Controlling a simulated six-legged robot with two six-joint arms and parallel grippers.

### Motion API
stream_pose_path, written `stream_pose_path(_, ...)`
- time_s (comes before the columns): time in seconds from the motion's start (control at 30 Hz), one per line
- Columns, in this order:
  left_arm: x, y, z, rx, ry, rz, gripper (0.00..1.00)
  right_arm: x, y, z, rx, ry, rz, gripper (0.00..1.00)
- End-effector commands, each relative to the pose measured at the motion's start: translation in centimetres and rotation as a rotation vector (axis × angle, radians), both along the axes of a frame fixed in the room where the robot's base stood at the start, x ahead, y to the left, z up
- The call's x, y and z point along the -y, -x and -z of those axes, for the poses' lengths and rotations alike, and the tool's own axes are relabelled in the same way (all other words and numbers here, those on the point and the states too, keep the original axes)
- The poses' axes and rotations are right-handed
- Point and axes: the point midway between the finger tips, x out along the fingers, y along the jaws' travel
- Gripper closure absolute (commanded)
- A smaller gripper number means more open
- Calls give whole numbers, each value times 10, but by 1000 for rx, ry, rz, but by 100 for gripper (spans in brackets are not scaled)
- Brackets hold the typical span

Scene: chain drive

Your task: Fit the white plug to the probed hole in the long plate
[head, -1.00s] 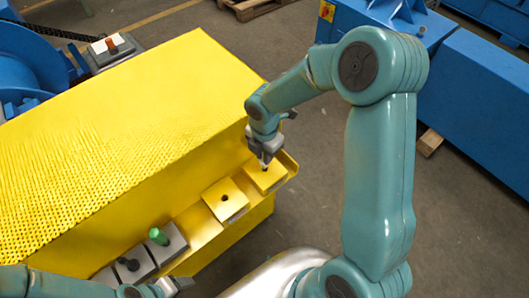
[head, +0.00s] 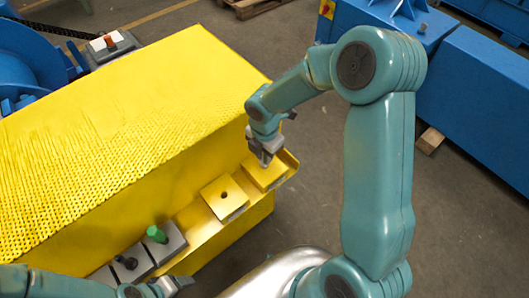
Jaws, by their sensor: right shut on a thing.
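My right gripper (head: 265,158) points down at the yellow plate (head: 270,180) at the right end of the ledge, with its fingertips at or just above the top. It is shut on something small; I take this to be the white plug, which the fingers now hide. The hole of this plate is also hidden. A second yellow plate (head: 215,190) beside it shows an open dark hole. I cannot tell from shape alone which plate is the long one. My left gripper (head: 172,285) is low at the bottom edge; its jaws are unclear.
A green plug (head: 157,234) and a black plug (head: 126,262) stand in grey blocks on the ledge (head: 205,237). A large yellow perforated guard (head: 120,120) rises behind. A reddish peg (head: 109,41) stands far left. Open floor lies right of the ledge.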

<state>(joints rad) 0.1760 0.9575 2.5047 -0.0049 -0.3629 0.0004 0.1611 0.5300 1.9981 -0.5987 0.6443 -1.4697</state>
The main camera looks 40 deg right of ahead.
Motion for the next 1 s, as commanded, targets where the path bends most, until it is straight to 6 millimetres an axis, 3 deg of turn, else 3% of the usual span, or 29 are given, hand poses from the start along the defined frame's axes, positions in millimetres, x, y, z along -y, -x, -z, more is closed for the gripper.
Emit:
stream_pose_path(0.93,0,0,19,0,0,0,37,0,0,25,1,0,0,100)
stream_pose_path(0.97,0,0,19,0,0,0,37,0,0,24,1,0,0,78)
stream_pose_path(1.0,0,0,18,0,0,0,37,0,0,24,1,0,0,65)
